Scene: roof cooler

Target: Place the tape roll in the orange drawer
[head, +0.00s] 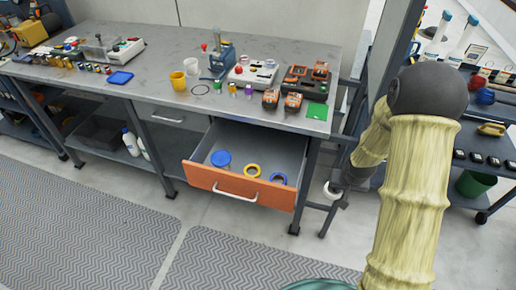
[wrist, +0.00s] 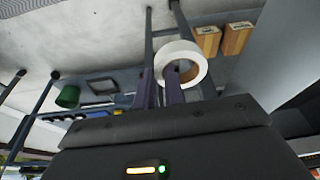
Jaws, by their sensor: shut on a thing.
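The tape roll (head: 331,191) is white and held in my gripper (head: 336,196), just right of the workbench's front corner. In the wrist view the white tape roll (wrist: 196,57) shows its brown inner core, with a finger of my gripper (wrist: 171,76) inside its hole. The orange drawer (head: 222,184) is pulled open under the workbench, left of my gripper.
The grey workbench (head: 150,85) above the drawer carries cups, tools and orange-black boxes. Its right front leg (head: 305,190) stands between the drawer and my gripper. A second bench (head: 480,160) is at the right, with a green bin (head: 474,184) below. The floor before the drawer is clear.

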